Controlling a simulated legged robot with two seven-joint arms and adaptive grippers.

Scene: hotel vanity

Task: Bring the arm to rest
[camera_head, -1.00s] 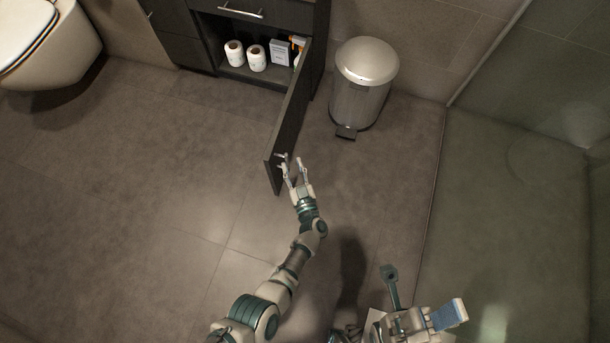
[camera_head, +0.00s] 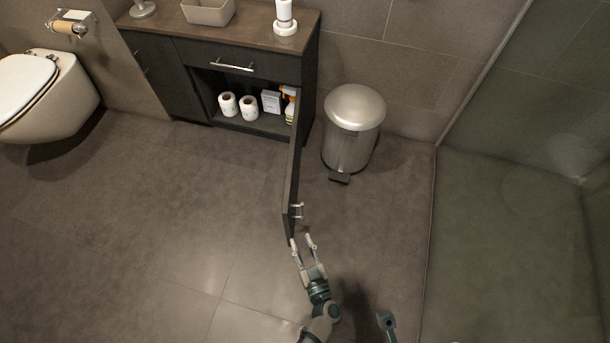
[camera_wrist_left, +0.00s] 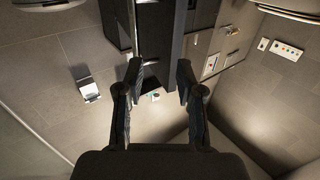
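My left gripper (camera_head: 303,241) is open and empty in the head view, just below the free end of the open cabinet door (camera_head: 292,190). Its fingertips are a little short of the door's bar handle (camera_head: 298,211), with a small gap in the picture. In the left wrist view my gripper (camera_wrist_left: 157,75) has its two dark fingers spread apart, with the dark door edge (camera_wrist_left: 171,40) beyond them. A dark green part of mine shows at the lower edge of the head view. My right gripper cannot be made out.
The dark vanity cabinet (camera_head: 243,55) stands open, with toilet rolls (camera_head: 248,107), a white box (camera_head: 271,101) and a spray bottle (camera_head: 290,107) inside. A metal pedal bin (camera_head: 352,130) stands right of the door. A toilet (camera_head: 50,100) is at left. The floor (camera_head: 150,230) at left is clear.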

